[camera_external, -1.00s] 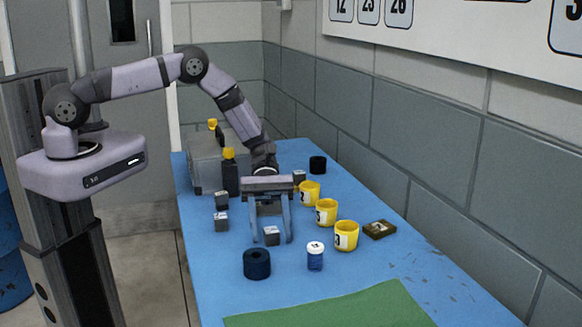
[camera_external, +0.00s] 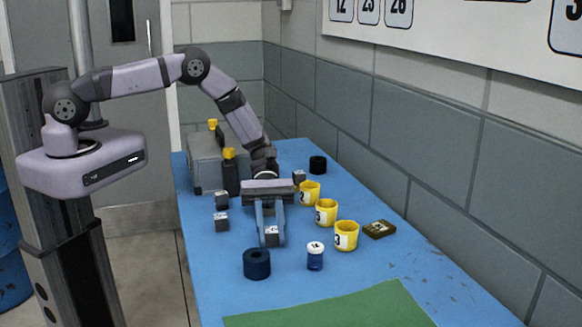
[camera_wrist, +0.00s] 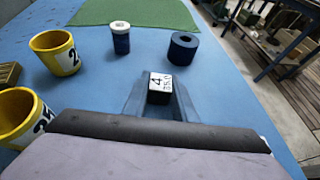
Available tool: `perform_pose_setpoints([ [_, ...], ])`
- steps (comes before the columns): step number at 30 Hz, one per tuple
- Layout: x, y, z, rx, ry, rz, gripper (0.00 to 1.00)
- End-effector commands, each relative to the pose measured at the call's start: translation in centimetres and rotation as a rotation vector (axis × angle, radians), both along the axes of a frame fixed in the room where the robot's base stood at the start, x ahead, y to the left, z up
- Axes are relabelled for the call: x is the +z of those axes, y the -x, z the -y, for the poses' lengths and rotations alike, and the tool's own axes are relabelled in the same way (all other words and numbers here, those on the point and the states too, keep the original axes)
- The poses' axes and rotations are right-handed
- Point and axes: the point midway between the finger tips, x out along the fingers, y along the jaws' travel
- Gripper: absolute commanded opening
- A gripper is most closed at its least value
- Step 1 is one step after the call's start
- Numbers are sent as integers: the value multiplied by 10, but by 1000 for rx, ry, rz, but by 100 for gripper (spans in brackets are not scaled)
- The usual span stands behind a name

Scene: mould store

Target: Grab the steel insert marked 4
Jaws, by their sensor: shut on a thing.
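The steel insert marked 4 (camera_wrist: 160,86) is a small dark block with a white top label, seen between my gripper's fingers in the wrist view. In the external view the same insert (camera_external: 272,235) stands at the fingertips, low over the blue table. My gripper (camera_external: 270,236) points down and its two fingers are shut on the insert's sides. I cannot tell whether the insert still touches the table. Other small steel inserts stand to the left, one (camera_external: 222,220) in front of another (camera_external: 221,200), and one (camera_external: 299,177) is behind my gripper.
Yellow numbered cups (camera_external: 346,236) stand in a row to the right, beside a dark olive block (camera_external: 380,229). A dark blue ring (camera_external: 257,264) and a white-capped blue jar (camera_external: 315,257) are in front. A green mat (camera_external: 330,308) lies at the near end. A grey case (camera_external: 205,160) is behind.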

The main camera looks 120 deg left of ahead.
Motion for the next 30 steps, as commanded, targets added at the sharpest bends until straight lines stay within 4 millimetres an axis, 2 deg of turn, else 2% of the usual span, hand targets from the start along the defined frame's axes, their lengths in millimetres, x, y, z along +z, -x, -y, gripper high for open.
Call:
perform_pose_setpoints([
  [8,13,-1,0,0,0,2,0],
  [24,84,-1,-1,0,-2,4,0],
  [30,98,0,0,-1,0,2,0],
])
